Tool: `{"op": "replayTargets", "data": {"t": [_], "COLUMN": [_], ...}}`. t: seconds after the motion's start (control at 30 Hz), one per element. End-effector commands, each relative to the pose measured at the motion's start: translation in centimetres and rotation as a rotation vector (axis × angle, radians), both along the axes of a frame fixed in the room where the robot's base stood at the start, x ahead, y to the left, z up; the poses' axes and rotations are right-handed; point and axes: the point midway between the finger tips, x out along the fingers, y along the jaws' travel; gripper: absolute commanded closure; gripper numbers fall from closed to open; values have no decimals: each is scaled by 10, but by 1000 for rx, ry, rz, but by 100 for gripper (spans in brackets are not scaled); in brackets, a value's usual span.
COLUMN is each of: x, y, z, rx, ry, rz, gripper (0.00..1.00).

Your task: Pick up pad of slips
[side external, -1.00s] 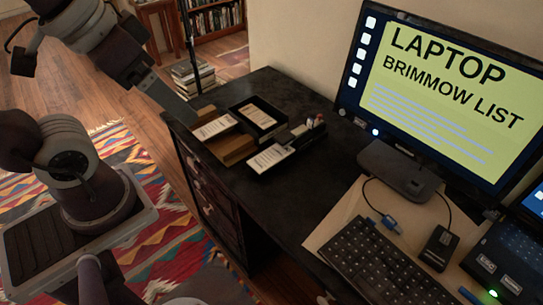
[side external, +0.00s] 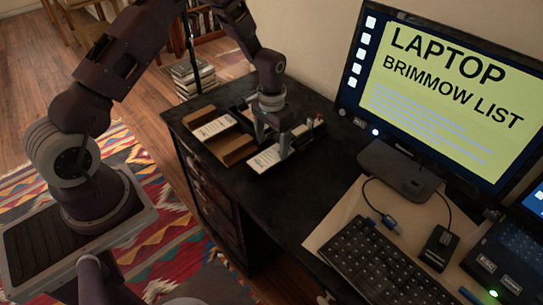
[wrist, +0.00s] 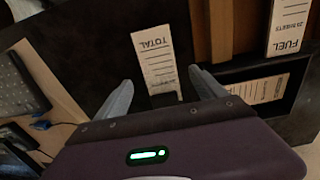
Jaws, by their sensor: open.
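A white pad of slips marked TOTAL (wrist: 154,52) lies between the spread fingers of my gripper (wrist: 160,78) in the wrist view. In the side view this pad (side external: 264,160) lies at the near edge of the desk group, and my gripper (side external: 273,141) hangs fingers-down over it. The jaws are open; I cannot tell whether a finger touches the pad. A second white pad marked FUEL (wrist: 288,25) lies on a brown wooden tray (side external: 233,152). A third white slip stack (wrist: 257,90) lies in a black tray (wrist: 295,97), mostly hidden behind my gripper in the side view.
A dark holder with pens (side external: 310,130) stands close to the right of my gripper. A monitor (side external: 445,85), keyboard (side external: 375,262) and small black box (side external: 439,248) are farther right. The desk (side external: 285,205) is clear in front of the pads.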

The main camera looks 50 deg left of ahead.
Motion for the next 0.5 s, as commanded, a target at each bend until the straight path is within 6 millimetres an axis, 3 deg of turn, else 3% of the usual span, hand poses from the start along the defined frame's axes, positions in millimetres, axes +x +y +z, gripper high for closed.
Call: {"op": "replayTargets", "data": {"t": [0.13, 0.4, 0.5], "x": [-1, -1, -1], "y": [0, 0, 0], "z": [-26, -32, -32], "rx": [0, 0, 0], "ry": [2, 0, 0], "rz": [0, 0, 0], "gripper": [20, 20, 40]}}
